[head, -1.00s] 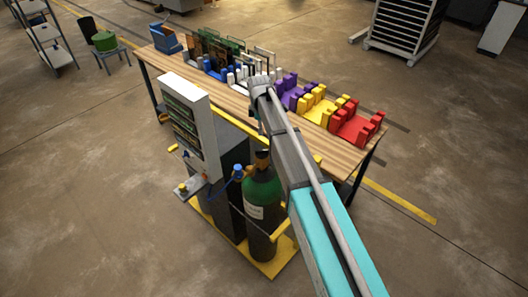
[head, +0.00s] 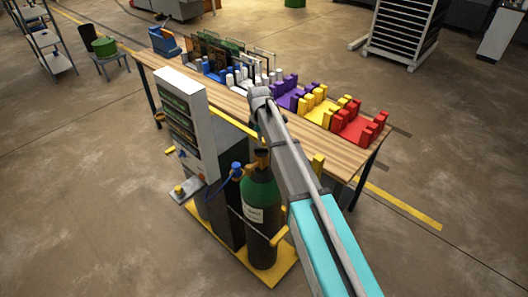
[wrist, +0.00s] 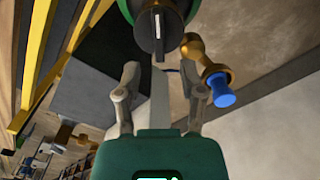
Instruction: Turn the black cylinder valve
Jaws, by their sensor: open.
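The black valve knob (wrist: 158,28), with a grey bar across its face, is at the top of the wrist view, in front of the cylinder's green shoulder. My gripper (wrist: 160,75) is open and empty. Its two fingers are spread below the knob, apart from it in the picture. A brass fitting (wrist: 192,46) with a blue cap (wrist: 221,90) sits right of the knob. In the head view the gas cylinder (head: 262,197) stands upright, green above and dark below.
A white-and-black cabinet (head: 205,135) stands left of the cylinder on a yellow base (head: 270,276). A yellow rail (wrist: 38,55) runs along the wrist view's left. Behind is a wooden bench (head: 345,165) with coloured holders. Open floor lies left and right.

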